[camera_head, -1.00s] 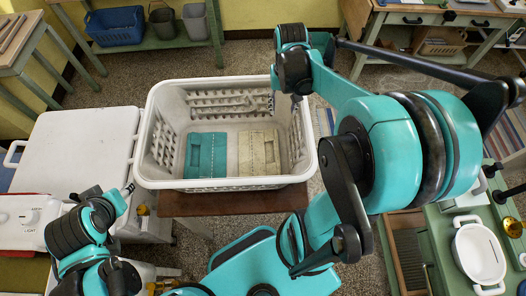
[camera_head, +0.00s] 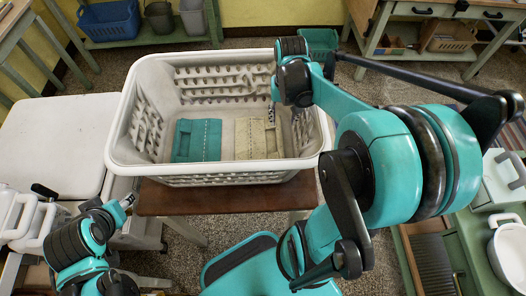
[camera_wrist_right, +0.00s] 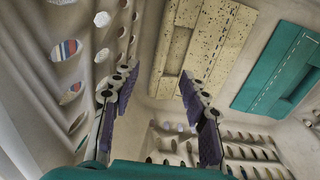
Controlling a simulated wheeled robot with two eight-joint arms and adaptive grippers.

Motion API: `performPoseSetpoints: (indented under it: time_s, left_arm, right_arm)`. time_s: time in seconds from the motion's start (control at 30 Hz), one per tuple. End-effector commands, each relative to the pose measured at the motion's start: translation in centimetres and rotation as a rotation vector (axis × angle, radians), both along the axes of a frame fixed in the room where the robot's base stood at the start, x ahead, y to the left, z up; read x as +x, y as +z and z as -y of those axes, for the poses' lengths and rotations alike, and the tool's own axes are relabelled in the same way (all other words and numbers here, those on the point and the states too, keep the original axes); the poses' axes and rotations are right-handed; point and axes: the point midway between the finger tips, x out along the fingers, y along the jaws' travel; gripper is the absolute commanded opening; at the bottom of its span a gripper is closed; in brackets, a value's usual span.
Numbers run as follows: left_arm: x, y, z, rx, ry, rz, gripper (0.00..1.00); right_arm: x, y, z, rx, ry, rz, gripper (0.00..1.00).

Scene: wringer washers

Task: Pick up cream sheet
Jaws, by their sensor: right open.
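The cream sheet (camera_head: 258,139) is a folded, speckled cloth lying flat on the floor of the white laundry basket (camera_head: 117,143), right of a folded teal sheet (camera_head: 197,140). In the right wrist view the cream sheet (camera_wrist_right: 206,42) lies beyond the fingers, beside the teal sheet (camera_wrist_right: 283,68). My right gripper (camera_wrist_right: 157,82) is open and empty inside the basket, near its perforated wall and apart from the cream sheet. In the head view its fingers (camera_head: 271,114) are small and partly hidden by the wrist. My left gripper (camera_head: 128,201) is at the lower left, outside the basket; its jaws are unclear.
The basket stands on a brown wooden bench (camera_head: 235,196); its tall walls surround the sheets. A white washer top (camera_head: 52,140) is to the left. A green counter with a white pot (camera_head: 508,252) is at the right. Shelves with bins stand at the back.

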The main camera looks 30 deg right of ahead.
Motion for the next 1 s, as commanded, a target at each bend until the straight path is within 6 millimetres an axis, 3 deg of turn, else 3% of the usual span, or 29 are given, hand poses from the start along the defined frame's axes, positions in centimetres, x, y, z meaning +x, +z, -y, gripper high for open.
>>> performPoseSetpoints:
  time_s: [0.03, 0.13, 0.37, 0.67, 0.9, 1.0]
  left_arm:
    - [0.0, -1.9, 0.0, 0.000, 0.000, 0.000, 0.44]
    - [0.0, -3.1, 0.0, 0.000, 0.000, 0.000, 0.44]
    - [0.0, -4.1, 0.0, 0.000, 0.000, 0.000, 0.44]
    - [0.0, -5.7, 0.0, 0.000, 0.000, 0.000, 0.44]
    - [0.0, -7.9, 0.0, 0.000, 0.000, 0.000, 0.44]
    - [0.0, -7.9, 0.0, 0.000, 0.000, 0.000, 0.44]
  right_arm:
    - [0.0, -2.0, 0.0, 0.000, 0.000, 0.000, 0.45]
    - [0.0, -3.2, 0.0, 0.000, 0.000, 0.000, 0.45]
    - [0.0, -4.6, 0.0, 0.000, 0.000, 0.000, 0.45]
    - [0.1, -7.7, -0.2, 0.000, 0.001, 0.000, 0.45]
    - [0.3, -11.3, -0.3, 0.000, 0.000, 0.000, 0.45]
    - [0.3, -11.6, -0.3, 0.000, 0.000, 0.000, 0.45]
